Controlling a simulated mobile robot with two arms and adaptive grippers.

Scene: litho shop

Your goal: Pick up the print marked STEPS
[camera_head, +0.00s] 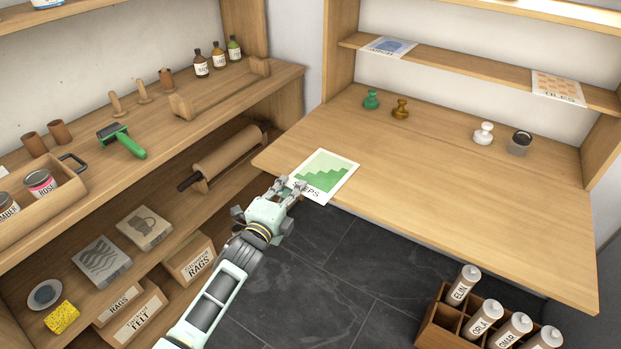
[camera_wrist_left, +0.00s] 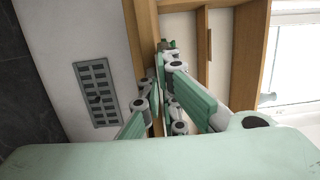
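The print marked STEPS (camera_head: 326,172) is a white sheet with green stair shapes. It lies face up at the near left of the wooden table, its lower end at or over the front edge. My left gripper (camera_head: 291,188) is at the print's lower left edge, its fingers partly covering the first letters. In the left wrist view the fingers (camera_wrist_left: 160,88) are close together at the edge-on table top. I cannot tell whether they are closed on the sheet. My right gripper is not in view.
Other prints lie on the shelf (camera_head: 460,62) above. A bottle crate (camera_head: 437,328) stands at the lower right. Shelving fills the left.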

